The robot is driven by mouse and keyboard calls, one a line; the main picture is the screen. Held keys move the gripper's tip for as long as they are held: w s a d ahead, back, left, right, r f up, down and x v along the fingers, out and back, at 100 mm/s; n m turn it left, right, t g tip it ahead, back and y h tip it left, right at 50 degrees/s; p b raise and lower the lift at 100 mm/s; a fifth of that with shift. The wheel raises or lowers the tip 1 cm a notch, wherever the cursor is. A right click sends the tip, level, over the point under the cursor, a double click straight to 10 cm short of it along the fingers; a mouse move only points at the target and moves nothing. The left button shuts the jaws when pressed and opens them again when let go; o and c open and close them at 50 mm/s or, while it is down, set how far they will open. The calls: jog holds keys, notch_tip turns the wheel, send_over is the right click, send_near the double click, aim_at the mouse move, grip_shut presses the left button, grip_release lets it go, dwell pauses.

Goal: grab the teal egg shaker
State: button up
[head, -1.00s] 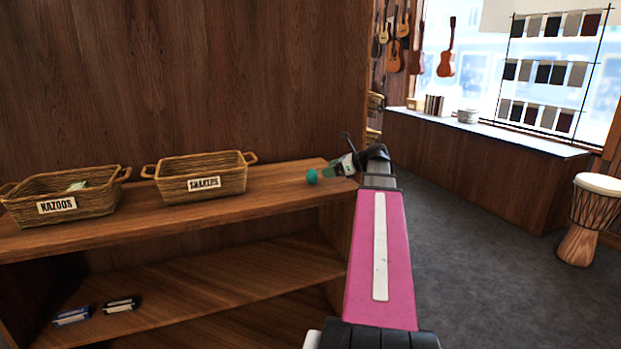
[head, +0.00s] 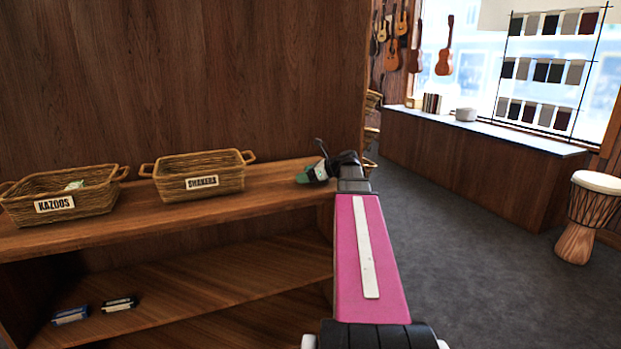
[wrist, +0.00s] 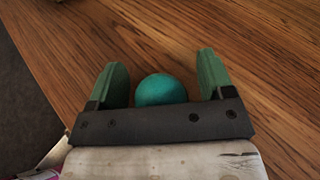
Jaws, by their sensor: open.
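The teal egg shaker (wrist: 161,90) rests on the wooden shelf top and sits between the two green fingers of my gripper (wrist: 163,78) in the wrist view. The fingers are open, with a gap on each side of the shaker; the gap on the left looks narrower. The palm bar hides the shaker's near edge. In the head view my gripper (head: 308,175) is low over the right end of the shelf top, and the shaker is hidden behind it.
A wicker basket labelled SHAKERS (head: 202,183) and one labelled KAZOOS (head: 54,204) stand to the left on the shelf top (head: 270,191). Two small boxes (head: 120,303) lie on the lower shelf. The wood between gripper and SHAKERS basket is clear.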

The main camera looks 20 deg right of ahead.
jog(key=c, duration=1)
jog(key=shift+o, duration=0.2)
jog(key=shift+r, duration=0.1)
